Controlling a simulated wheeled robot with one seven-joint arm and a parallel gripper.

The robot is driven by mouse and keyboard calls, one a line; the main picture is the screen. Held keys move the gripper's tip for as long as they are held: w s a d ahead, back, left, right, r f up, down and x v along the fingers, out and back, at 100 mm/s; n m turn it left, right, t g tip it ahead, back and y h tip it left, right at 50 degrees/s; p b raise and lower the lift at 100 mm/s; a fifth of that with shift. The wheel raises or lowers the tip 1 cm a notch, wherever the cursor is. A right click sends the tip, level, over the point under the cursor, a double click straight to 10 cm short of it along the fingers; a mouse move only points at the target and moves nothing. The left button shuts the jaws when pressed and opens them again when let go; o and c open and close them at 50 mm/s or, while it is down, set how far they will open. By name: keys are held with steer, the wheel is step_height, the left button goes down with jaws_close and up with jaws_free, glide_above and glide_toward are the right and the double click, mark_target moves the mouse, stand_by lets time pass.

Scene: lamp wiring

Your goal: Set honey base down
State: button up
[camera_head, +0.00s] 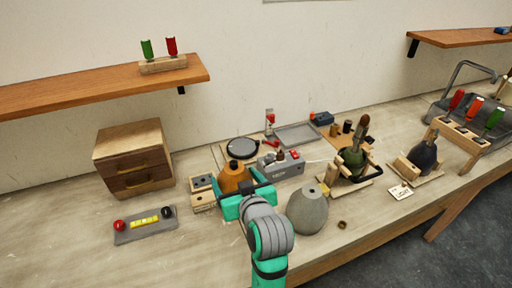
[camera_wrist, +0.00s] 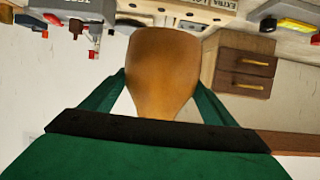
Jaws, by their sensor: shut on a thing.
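The honey base (camera_head: 235,178) is an orange-brown, vase-like lamp base with a narrow dark neck. My gripper (camera_head: 243,197) is shut on it, with the teal fingers on either side. In the wrist view the honey base (camera_wrist: 163,75) fills the middle, held between the two green fingers (camera_wrist: 165,95). In the head view it is over the left-middle of the workbench, in front of a round dark disc. Its underside is hidden by my gripper, so I cannot tell whether it touches the surface.
A grey base (camera_head: 307,210) stands close to the right of my arm. Wooden blocks (camera_head: 203,192) sit just left of the gripper, and a grey device (camera_head: 281,166) is behind right. A drawer box (camera_head: 134,158) and a grey tray (camera_head: 145,225) are at left. A dark green lamp (camera_head: 352,160) stands right.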

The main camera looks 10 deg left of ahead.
steer(key=w+d+r+m+t+h, duration=0.1)
steer(key=w+r, duration=0.1)
steer(key=w, duration=0.9)
steer(key=w+r+m+h, duration=0.1)
steer(key=w+r, duration=0.1)
steer(key=w, duration=0.8)
glide_above(243, 147)
step_height(243, 147, down, 10)
steer(key=shift+a+f, duration=0.15)
steer(key=shift+f, duration=1.25)
steer(key=shift+f, duration=0.1)
steer(key=o, duration=1.8)
steer(key=shift+f, duration=0.3)
steer(key=o, duration=0.3)
steer(key=shift+r, duration=0.15)
